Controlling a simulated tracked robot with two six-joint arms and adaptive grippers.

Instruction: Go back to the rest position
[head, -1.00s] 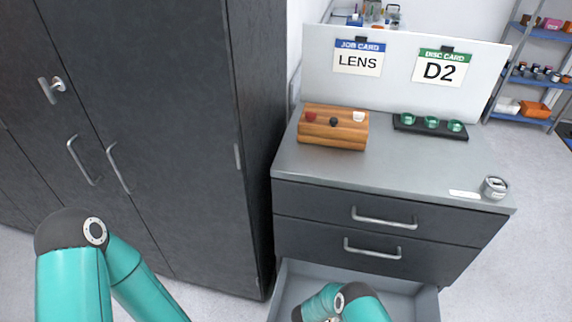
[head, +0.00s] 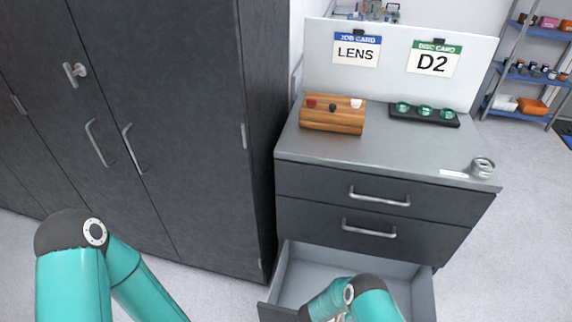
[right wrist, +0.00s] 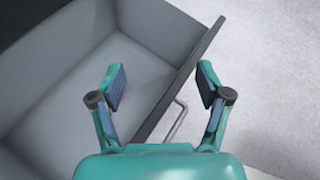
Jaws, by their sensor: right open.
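My right gripper (right wrist: 160,88) is open and empty in the right wrist view, its two fingers apart over the front of the open bottom drawer (right wrist: 60,100). In the head view my right arm comes up from the bottom edge in front of that drawer (head: 302,275), and its fingers are mostly hidden. The drawer looks empty where its floor shows. My left arm is at the lower left of the head view, in front of the dark cabinet (head: 165,120); its gripper is out of the picture.
The drawer unit's grey top (head: 395,155) holds a wooden block (head: 332,122) with coloured knobs, a black tray (head: 452,122) of green discs and a small metal ring (head: 482,167). A white board (head: 395,90) bears LENS and D2 cards.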

